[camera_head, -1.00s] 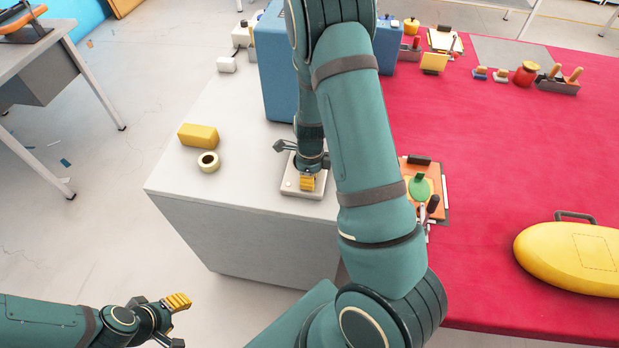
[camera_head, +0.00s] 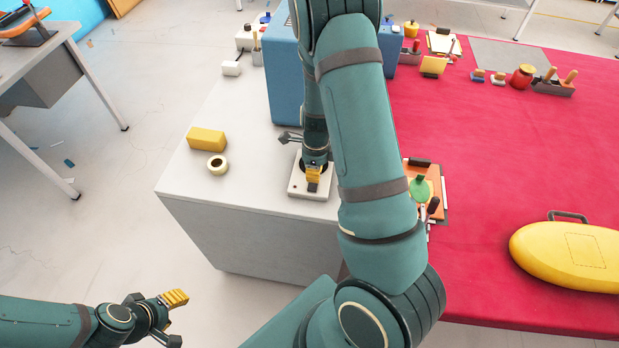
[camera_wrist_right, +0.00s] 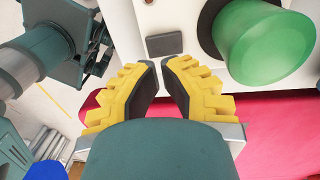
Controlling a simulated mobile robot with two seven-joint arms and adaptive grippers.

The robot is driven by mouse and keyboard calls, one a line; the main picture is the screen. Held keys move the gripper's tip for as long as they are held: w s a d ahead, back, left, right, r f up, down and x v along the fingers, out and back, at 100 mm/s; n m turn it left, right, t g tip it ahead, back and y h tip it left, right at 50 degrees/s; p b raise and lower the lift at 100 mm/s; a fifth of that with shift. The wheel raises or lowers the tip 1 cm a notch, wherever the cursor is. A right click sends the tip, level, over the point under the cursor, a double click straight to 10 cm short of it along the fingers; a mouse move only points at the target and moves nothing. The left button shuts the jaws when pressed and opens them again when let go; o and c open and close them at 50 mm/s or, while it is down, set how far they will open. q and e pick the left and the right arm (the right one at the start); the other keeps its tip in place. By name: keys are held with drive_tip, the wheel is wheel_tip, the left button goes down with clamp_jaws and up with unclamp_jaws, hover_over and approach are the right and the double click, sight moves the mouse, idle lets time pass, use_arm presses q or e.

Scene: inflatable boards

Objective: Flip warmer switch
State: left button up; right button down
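The warmer (camera_head: 325,188) is a small white box with a dark round plate on the pale bench. A dark rectangular switch (camera_head: 312,187) sits on its front part. The switch also shows in the right wrist view (camera_wrist_right: 164,43). A green round thing (camera_wrist_right: 265,42), perhaps a cup, stands on the plate there. It is hidden in the head view. My right gripper (camera_head: 313,174) points down over the warmer. Its yellow fingertips (camera_wrist_right: 161,62) almost meet, with nothing between them, just beside the switch; contact cannot be told. My left gripper (camera_head: 176,298) hangs over the floor; its opening is unclear.
A yellow block (camera_head: 207,139) and a tape roll (camera_head: 217,164) lie left of the warmer. A blue box (camera_head: 284,85) stands behind it. A red-covered table (camera_head: 480,160) lies to the right with a clipboard near its edge and a yellow case (camera_head: 565,257).

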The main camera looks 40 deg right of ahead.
wheel_tip(320, 180, up, 9)
drive_tip(key=d+p, duration=0.1)
drive_tip(key=shift+w+d, duration=0.2)
drive_tip(key=shift+w, duration=0.25)
drive_tip(key=shift+f, duration=0.15)
